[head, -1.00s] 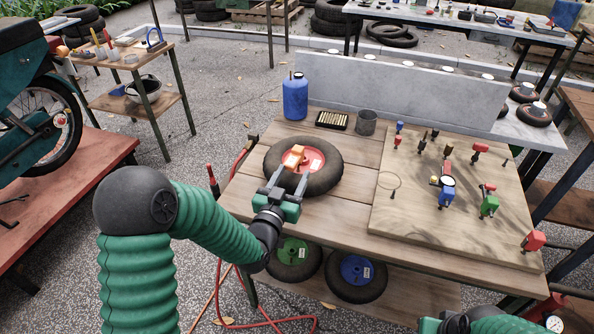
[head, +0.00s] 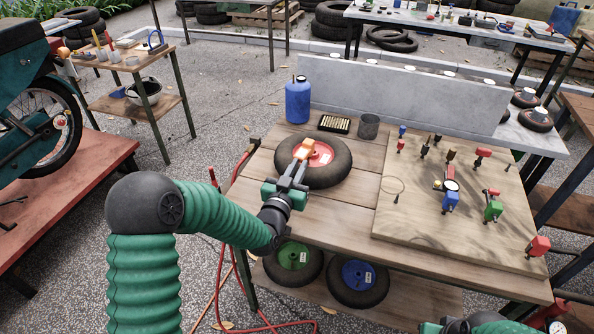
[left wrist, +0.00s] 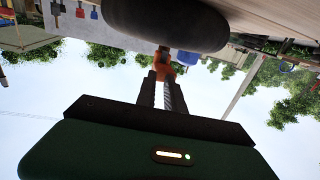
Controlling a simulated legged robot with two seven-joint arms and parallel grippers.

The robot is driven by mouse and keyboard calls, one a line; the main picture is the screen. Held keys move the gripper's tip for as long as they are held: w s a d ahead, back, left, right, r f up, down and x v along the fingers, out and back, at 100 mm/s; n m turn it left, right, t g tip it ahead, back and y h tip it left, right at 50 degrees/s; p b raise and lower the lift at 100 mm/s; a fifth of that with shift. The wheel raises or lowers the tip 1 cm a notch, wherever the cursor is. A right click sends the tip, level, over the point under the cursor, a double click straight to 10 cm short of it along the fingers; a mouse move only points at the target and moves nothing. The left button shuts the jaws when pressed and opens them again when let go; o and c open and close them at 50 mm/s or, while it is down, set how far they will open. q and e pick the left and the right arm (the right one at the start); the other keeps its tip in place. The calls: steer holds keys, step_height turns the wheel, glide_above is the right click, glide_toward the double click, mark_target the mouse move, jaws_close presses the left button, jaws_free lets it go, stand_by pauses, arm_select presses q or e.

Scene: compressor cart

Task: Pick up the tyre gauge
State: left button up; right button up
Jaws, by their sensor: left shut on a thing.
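The tyre gauge, which I take to be the orange piece (head: 303,149), is at the red hub of the wheel (head: 340,172) lying flat on the workbench. My left gripper (head: 297,165) reaches over the near side of the tyre and is shut on it. In the left wrist view the orange piece (left wrist: 163,68) sits at the ends of the two fingers (left wrist: 162,90), below the dark tyre (left wrist: 165,22). I cannot tell whether the piece still touches the hub. Of my right arm, only a green and black part (head: 470,327) shows at the bottom edge; its fingertips cannot be made out.
A blue bottle (head: 297,100), a black tray (head: 334,123) and a grey cup (head: 369,126) stand behind the wheel. A wooden board (head: 420,222) with several coloured fittings fills the bench's right. Two wheels sit on the shelf below. Bare planks lie in front of the wheel.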

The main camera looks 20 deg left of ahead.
mark_target(300, 156)
arm_select(q)
steer(key=shift+d+r, duration=0.1)
steer(key=shift+d, duration=0.35)
jaws_close()
arm_select(e)
steer(key=shift+d+f, duration=0.1)
steer(key=shift+d, duration=0.25)
arm_select(q)
steer(key=shift+a, duration=0.1)
